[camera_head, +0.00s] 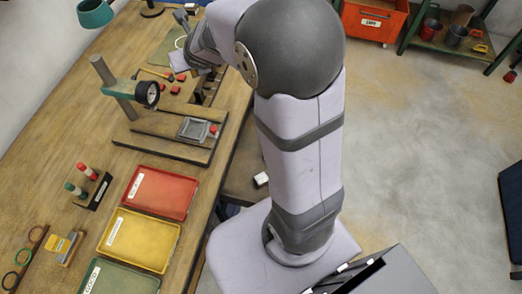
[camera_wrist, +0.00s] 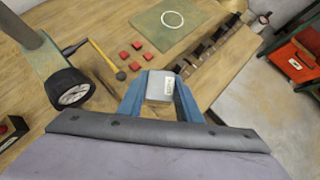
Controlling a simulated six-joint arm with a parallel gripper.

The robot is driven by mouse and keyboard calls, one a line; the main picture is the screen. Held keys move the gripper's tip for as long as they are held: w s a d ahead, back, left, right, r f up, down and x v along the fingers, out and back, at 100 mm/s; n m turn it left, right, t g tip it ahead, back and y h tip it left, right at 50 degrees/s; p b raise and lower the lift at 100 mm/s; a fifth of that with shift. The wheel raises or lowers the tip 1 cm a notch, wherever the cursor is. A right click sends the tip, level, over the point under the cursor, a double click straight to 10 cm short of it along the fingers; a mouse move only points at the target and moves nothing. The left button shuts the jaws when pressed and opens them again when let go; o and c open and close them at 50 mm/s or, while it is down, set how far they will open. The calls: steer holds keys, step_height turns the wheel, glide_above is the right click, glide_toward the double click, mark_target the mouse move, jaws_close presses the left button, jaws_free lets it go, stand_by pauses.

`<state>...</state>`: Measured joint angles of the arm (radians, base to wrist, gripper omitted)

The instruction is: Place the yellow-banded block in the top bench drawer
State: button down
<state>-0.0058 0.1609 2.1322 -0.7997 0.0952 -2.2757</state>
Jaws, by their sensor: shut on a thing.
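My gripper (camera_wrist: 160,90) has blue fingers and is shut on a grey block (camera_wrist: 160,86) with a small white label, held above the bench. No yellow band shows on the visible face of this block. In the head view my gripper (camera_head: 188,62) is over the far part of the bench, partly hidden by my arm. A small grey and yellow item (camera_head: 62,244) rests on a wooden base at the near left of the bench. I cannot clearly make out the top bench drawer; my arm covers part of the bench front.
Several red pieces (camera_wrist: 137,44) and a hammer (camera_wrist: 107,60) lie near the gripper. A post with a round dial (camera_head: 148,94) stands to the left. Red (camera_head: 181,208), yellow (camera_head: 160,262) and green trays line the near bench. A notched rack (camera_wrist: 200,62) runs along the bench edge.

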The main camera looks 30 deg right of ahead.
steer(key=s+d+f+b, duration=0.3)
steer(key=d+f+b, duration=0.4)
steer(key=d+f, duration=0.35)
steer(key=s+d+f+m+h+b, duration=0.1)
steer(key=s+d+f+b, duration=0.3)
steer(key=d+f+b, duration=0.55)
steer(key=s+d+f+b, duration=0.3)
steer(key=d+f+b, duration=0.2)
steer(key=d+f, duration=0.7)
steer(key=w+a+r+n+y+b, duration=0.1)
steer(key=w+a+r+n+y, duration=0.1)
steer(key=a+n+y, duration=0.3)
steer(key=a+n, duration=0.1)
steer(key=a, duration=0.2)
steer(key=shift+w+r+n+g, duration=0.25)
steer(key=shift+w+n+g, duration=0.05)
steer(key=shift+w+g, duration=0.1)
steer(key=shift+a+f, duration=0.1)
